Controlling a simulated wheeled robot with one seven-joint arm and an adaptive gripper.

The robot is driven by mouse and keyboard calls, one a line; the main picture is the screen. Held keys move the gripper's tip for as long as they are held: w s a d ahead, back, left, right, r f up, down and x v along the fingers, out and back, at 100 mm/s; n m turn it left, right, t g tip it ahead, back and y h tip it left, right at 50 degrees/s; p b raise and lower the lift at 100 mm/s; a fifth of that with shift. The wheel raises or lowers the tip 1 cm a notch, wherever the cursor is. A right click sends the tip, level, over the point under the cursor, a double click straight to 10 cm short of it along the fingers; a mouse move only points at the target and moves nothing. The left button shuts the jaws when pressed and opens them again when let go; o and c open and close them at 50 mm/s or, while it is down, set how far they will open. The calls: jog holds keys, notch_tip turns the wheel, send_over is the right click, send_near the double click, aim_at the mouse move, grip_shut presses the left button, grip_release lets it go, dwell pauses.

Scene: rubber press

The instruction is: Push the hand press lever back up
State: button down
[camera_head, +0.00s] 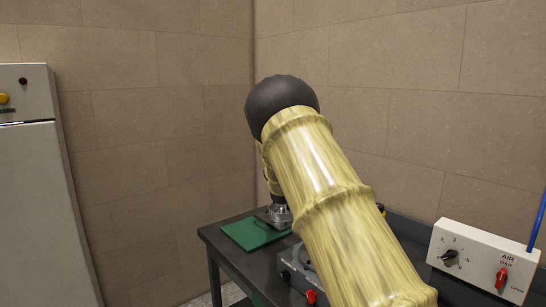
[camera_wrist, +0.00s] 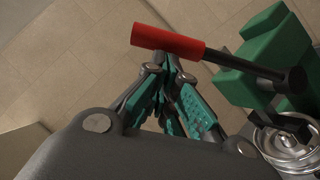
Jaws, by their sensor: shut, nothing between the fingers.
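The hand press lever shows in the wrist view as a red grip (camera_wrist: 168,40) on a dark rod (camera_wrist: 245,64). The rod runs right to a dark pivot on the green press body (camera_wrist: 262,60). My gripper (camera_wrist: 170,72), with dark and teal fingers, is shut and empty. Its fingertips are just below the red grip in the picture; I cannot tell whether they touch it. In the head view my arm covers the middle, and I cannot make out the lever or my fingers there.
A shiny round metal part (camera_wrist: 290,145) sits below the press body. In the head view, a dark table (camera_head: 228,246) carries a green mat (camera_head: 246,234). A white air control box (camera_head: 478,262) stands at right, a pale cabinet (camera_head: 40,200) at left. Walls close in behind.

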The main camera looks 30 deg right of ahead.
jog(key=w+a+f+b+v, duration=0.1)
jog(key=b+v, duration=0.3)
jog(key=v, duration=0.8)
jog(key=shift+a+b, duration=0.3)
jog(key=shift+a, duration=0.25)
